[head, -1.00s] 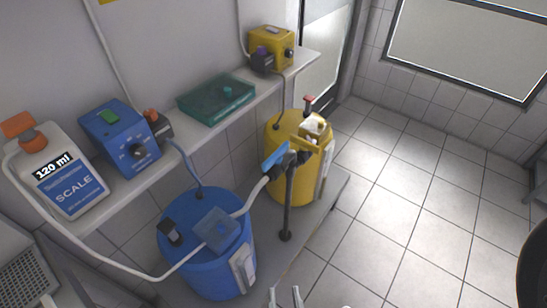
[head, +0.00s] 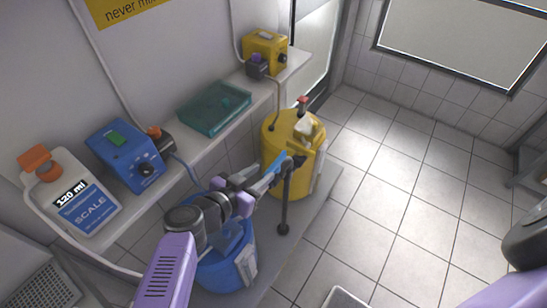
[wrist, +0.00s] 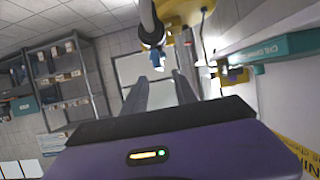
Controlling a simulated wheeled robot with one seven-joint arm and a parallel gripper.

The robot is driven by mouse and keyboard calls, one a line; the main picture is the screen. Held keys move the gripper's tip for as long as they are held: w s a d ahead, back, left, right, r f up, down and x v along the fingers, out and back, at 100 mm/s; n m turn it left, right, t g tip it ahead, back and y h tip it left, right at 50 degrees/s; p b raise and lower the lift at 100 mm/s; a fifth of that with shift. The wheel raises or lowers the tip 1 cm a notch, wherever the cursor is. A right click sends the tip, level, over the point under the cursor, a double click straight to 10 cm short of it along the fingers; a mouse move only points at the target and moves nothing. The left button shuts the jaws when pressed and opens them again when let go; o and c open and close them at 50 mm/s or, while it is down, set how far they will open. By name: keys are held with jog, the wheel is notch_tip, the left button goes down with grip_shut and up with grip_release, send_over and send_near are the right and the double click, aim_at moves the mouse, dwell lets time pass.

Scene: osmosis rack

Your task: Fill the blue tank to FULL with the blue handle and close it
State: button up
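The blue tank (head: 225,275) stands on the low platform in the head view, its top largely hidden behind my arm. The blue handle (head: 278,161) sits on the valve at the top of a dark post (head: 285,205), between the blue tank and the yellow tank. My gripper (head: 270,180) is just left of and below the blue handle, seemingly apart from it. In the wrist view its two fingers (wrist: 162,76) are spread with nothing between them. The tank's level cannot be read.
The yellow tank (head: 283,185) stands behind the post. The wall shelf (head: 200,140) holds a white scale bottle (head: 75,200), a blue control box (head: 125,155), a teal case (head: 214,107) and a yellow box (head: 264,45). The tiled floor (head: 385,190) at right is clear.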

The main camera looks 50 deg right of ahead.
aim_at(273, 165)
jog(key=shift+p+x, duration=0.9)
jog(key=shift+x, duration=3.05)
jog(key=shift+r, duration=0.1)
grip_shut()
